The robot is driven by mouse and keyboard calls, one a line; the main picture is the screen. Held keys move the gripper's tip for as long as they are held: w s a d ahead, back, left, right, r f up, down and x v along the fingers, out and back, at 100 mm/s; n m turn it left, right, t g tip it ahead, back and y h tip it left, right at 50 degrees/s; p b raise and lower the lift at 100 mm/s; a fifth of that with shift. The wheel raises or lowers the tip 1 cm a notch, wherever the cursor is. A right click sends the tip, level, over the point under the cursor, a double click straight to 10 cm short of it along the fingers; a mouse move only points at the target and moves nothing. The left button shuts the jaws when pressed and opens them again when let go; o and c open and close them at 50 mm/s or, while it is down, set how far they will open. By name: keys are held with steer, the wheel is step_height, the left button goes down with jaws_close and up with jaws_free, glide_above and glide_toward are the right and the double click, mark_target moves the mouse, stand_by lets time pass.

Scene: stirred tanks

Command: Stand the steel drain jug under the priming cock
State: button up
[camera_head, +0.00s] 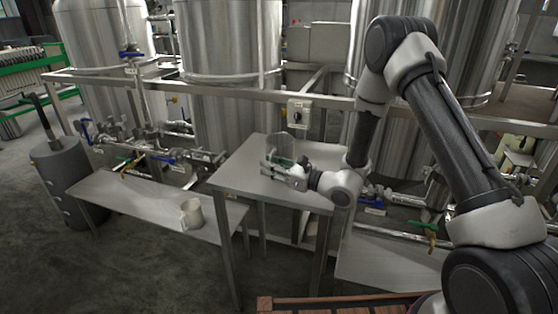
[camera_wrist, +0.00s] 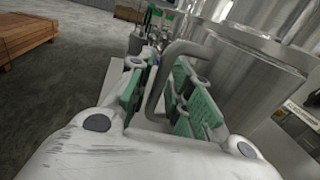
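The steel jug (camera_wrist: 245,80), a shiny cylinder with a bent rod handle (camera_wrist: 176,50), stands close on the right in the wrist view. In the head view the jug (camera_head: 284,146) is hard to make out, on the steel table behind my gripper. My gripper (camera_head: 272,168) is low over that table, fingers pointing left. In the wrist view its green-padded fingers (camera_wrist: 165,88) are apart, with the handle between them and a gap beside it. A brass cock with a green lever (camera_head: 130,165) is above the low left bench; another (camera_head: 430,230) is at right. I cannot tell which is the priming cock.
A pale grey jug (camera_head: 192,214) stands on the low left bench (camera_head: 120,195). The steel table (camera_head: 238,180) stands higher, between the two low benches. Pipes with blue-handled valves and tanks (camera_head: 228,90) line the back. A dark cylinder (camera_head: 64,182) stands at far left.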

jaws_close()
